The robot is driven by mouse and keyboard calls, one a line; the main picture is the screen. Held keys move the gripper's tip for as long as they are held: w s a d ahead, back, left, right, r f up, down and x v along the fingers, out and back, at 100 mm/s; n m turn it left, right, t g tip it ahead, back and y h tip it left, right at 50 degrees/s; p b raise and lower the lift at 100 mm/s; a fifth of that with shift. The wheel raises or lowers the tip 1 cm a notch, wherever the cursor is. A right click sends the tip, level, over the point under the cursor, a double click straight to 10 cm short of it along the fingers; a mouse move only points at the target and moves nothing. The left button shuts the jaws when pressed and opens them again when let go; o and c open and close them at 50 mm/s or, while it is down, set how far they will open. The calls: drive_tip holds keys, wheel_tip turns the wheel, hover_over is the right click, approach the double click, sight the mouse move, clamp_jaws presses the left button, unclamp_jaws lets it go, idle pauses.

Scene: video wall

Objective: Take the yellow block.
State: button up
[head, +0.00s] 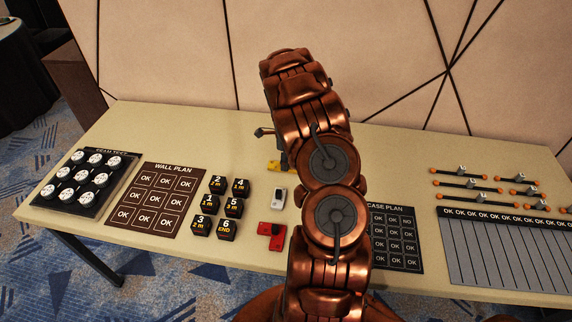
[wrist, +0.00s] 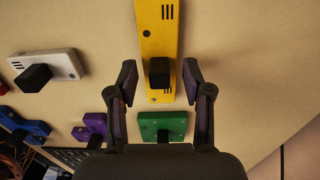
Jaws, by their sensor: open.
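The yellow block (wrist: 159,35) is a long flat bar with a black knob (wrist: 159,72) near its lower end in the wrist view. In the head view only part of the yellow block (head: 274,167) shows beside my arm, which hides the rest. My gripper (wrist: 159,76) is open, one finger on each side of the knob, with gaps on both sides and nothing held. Whether the fingertips are level with the knob I cannot tell. In the head view my gripper is mostly hidden behind my arm.
A green block (wrist: 163,124) lies just below the yellow one in the wrist view. A white block (wrist: 58,65), a purple block (wrist: 91,124) and a blue block (wrist: 36,128) lie left. In the head view, a red block (head: 271,231) and several black cubes (head: 233,207) stand left of my arm.

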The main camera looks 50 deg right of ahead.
drive_tip(key=shift+f, duration=0.35)
drive_tip(key=shift+c, duration=0.3)
clamp_jaws()
